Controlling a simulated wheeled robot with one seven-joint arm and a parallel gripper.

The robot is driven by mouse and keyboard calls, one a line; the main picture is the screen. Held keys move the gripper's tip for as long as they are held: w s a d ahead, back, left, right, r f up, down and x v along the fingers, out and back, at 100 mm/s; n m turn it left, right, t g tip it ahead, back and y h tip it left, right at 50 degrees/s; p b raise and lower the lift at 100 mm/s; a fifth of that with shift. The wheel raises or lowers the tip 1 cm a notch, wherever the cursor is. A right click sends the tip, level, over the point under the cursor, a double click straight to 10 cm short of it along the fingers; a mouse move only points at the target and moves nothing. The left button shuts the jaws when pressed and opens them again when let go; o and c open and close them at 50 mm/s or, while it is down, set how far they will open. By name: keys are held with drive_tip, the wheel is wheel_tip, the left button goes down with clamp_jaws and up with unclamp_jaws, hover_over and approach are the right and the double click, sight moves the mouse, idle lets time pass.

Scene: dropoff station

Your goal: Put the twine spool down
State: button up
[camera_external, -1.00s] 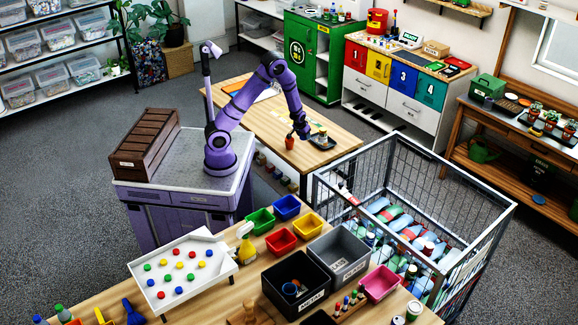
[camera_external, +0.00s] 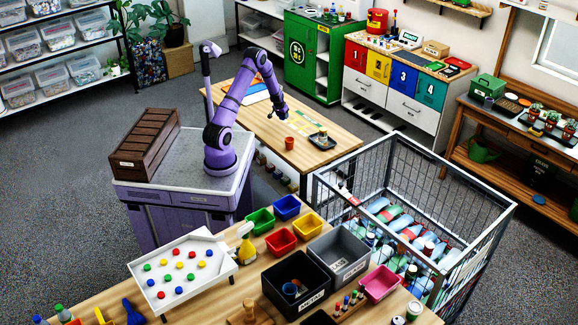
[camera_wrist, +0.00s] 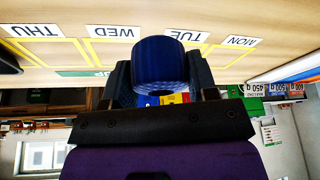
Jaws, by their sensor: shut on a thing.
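A dark blue ribbed cylinder, the twine spool (camera_wrist: 160,60), is between the fingers of my gripper (camera_wrist: 160,85) in the wrist view. My gripper is shut on it. In the external view my gripper (camera_external: 280,113) is low over the wooden table (camera_external: 245,115), left of the dark tray. The spool is too small there to make out clearly. In the wrist view the tabletop (camera_wrist: 120,58) appears upside down beyond the spool, with yellow outlines and day labels. I cannot tell whether the spool touches the table.
A terracotta pot (camera_external: 289,143) stands near my gripper. A dark tray (camera_external: 322,142) with a small pale item lies to the right. A wire cage (camera_external: 330,195) full of bottles stands in front of the table. The table's near left part is bare.

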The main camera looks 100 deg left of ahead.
drive_tip(key=s+a, duration=0.3)
drive_tip(key=s, duration=0.2)
drive_tip(key=s+a, duration=0.2)
drive_tip(key=s, duration=0.1)
drive_tip(key=shift+a+f, duration=0.25)
drive_tip(key=shift+a, duration=0.1)
drive_tip(key=shift+a+n, duration=0.3)
drive_tip(key=shift+a, duration=0.05)
drive_tip(key=w+a, duration=0.3)
drive_tip(key=a, duration=0.1)
drive_tip(key=w+a+f, duration=0.1)
drive_tip(key=w+a, duration=0.1)
drive_tip(key=a, duration=0.2)
drive_tip(key=w+a, duration=0.3)
drive_tip(key=a, duration=0.1)
drive_tip(key=shift+w+a+f, duration=0.25)
drive_tip(key=shift+w+a, duration=0.1)
drive_tip(key=shift+f, duration=1.75)
drive_tip(key=shift+f, duration=0.15)
drive_tip(key=o, duration=0.9)
